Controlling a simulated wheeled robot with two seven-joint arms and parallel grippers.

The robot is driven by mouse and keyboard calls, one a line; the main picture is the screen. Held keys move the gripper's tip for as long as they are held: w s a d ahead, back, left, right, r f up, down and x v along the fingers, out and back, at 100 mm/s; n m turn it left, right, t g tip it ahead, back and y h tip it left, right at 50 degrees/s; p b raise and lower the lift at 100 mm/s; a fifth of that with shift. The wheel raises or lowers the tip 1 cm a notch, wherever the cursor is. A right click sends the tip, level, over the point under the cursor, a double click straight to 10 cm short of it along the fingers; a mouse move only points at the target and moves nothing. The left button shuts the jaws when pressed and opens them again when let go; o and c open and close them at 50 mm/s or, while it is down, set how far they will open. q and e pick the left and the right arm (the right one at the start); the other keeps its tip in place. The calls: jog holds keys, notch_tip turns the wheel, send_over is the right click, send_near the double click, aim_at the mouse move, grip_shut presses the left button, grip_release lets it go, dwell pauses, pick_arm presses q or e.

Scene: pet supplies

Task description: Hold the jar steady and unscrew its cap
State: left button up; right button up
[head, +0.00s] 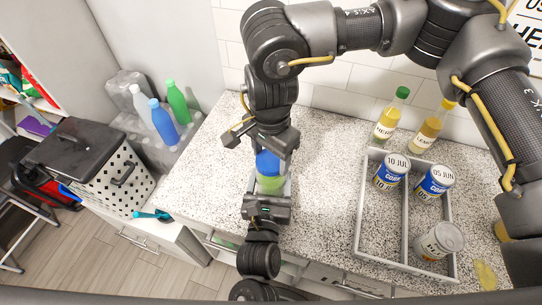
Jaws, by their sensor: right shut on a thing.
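The jar (270,183) has a green body and a blue cap (268,163), and stands upright on the speckled counter. My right gripper (267,152) comes down from above and is shut on the blue cap. My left gripper (269,190) reaches in from the front edge, with its fingers at the two sides of the green body. How tightly the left fingers close on the jar is hard to see. The grippers hide much of the jar.
A grey divided tray (357,215) on the right holds several cans. Two yellow bottles (386,124) (430,130) stand behind it by the tiled wall. Left of the counter are a perforated bin (125,190) and green and blue bottles. Counter beside the jar is clear.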

aim_at(271, 159)
dwell(0.3)
jog(key=shift+r, duration=2.05)
pick_arm(q)
jog(key=o, duration=2)
jog(key=shift+c, duration=0.2)
jog(key=s+b, duration=0.1)
jog(key=s, duration=0.2)
jog(key=s+a+b, duration=0.1)
jog(key=s, duration=0.3)
jog(key=s+b, duration=0.1)
jog(key=s, duration=0.3)
jog(key=shift+a+f+b, duration=0.1)
jog(key=shift+a+b, duration=0.05)
jog(key=shift+b, duration=0.15)
pick_arm(e)
notch_tip(271, 159, down, 4)
jog(key=shift+r, duration=0.15)
pick_arm(q)
jog(key=shift+s, duration=0.5)
